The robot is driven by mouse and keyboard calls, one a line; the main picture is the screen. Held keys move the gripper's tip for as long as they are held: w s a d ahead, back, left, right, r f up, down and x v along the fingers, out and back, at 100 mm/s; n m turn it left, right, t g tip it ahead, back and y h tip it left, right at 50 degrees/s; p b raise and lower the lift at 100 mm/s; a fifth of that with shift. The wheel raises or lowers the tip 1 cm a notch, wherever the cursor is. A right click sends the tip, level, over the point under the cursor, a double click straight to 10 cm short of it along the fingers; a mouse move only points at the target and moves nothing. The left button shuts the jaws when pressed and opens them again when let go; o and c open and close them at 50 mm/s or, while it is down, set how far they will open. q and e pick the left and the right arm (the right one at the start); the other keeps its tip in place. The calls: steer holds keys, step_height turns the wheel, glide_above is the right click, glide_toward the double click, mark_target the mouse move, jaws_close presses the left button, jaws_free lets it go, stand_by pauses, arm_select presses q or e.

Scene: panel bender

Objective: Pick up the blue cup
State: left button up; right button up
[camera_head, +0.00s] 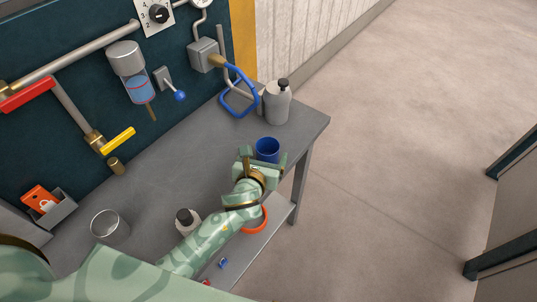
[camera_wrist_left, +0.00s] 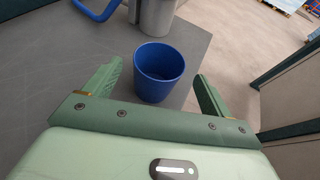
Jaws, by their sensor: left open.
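The blue cup (camera_head: 267,149) stands upright on the grey table (camera_head: 165,160), near its right edge. My left gripper (camera_head: 263,163) reaches over the table from the lower left and is right at the cup's near side. In the left wrist view, the blue cup (camera_wrist_left: 159,72) appears between the two green fingers of my left gripper (camera_wrist_left: 158,78). The fingers are spread wide, with a gap on each side of the cup. The cup's inside looks empty. My right gripper is not in view.
A grey bottle with a black cap (camera_head: 277,103) stands behind the cup, beside a blue looped handle (camera_head: 239,90). Another black-capped bottle (camera_head: 187,220), a metal can (camera_head: 109,227) and an orange ring (camera_head: 255,220) are near my arm. Open floor (camera_head: 400,150) lies to the right.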

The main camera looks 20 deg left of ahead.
mark_target(270, 142)
arm_select(q)
steer(key=b+x, duration=0.1)
steer(key=x, duration=0.3)
steer(key=shift+w, duration=0.3)
steer(key=shift+s+a+r, duration=0.1)
steer(key=shift+a, duration=0.05)
steer(key=c, duration=1)
steer(key=shift+c, duration=0.2)
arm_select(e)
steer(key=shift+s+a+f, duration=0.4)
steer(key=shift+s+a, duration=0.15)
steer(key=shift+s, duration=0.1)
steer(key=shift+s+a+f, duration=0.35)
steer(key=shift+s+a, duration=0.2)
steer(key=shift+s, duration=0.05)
